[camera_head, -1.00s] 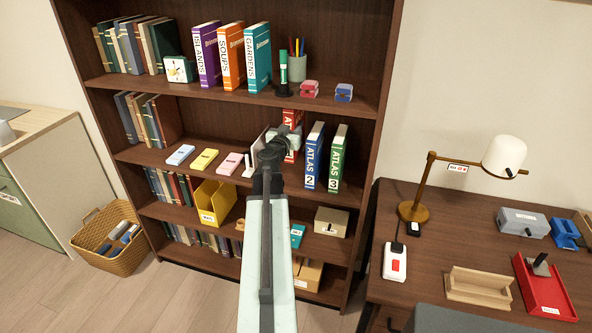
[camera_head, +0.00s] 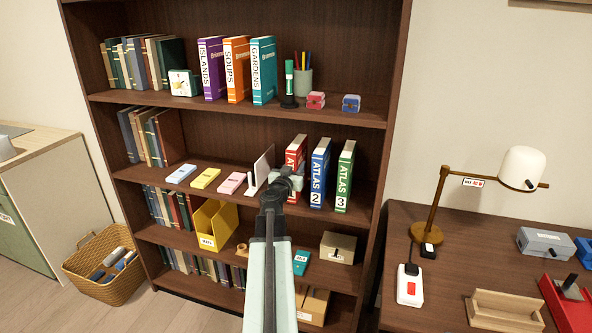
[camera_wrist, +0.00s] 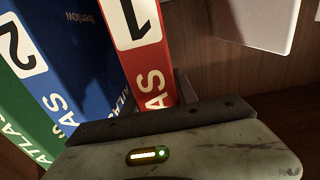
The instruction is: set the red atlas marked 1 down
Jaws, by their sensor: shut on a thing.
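The red atlas marked 1 (camera_head: 296,153) stands upright on the middle shelf level, just left of the blue atlas marked 2 (camera_head: 319,175). My gripper (camera_head: 288,180) is shut on the red atlas from the front, low on its spine. The green atlas marked 3 (camera_head: 344,177) stands right of the blue one.
A white bookend (camera_head: 262,168) stands left of the red atlas, with a visible gap in the wrist view (camera_wrist: 262,22). Pink (camera_head: 231,183), yellow (camera_head: 205,179) and blue (camera_head: 180,174) flat items lie further left. The shelf board above (camera_head: 230,112) limits height.

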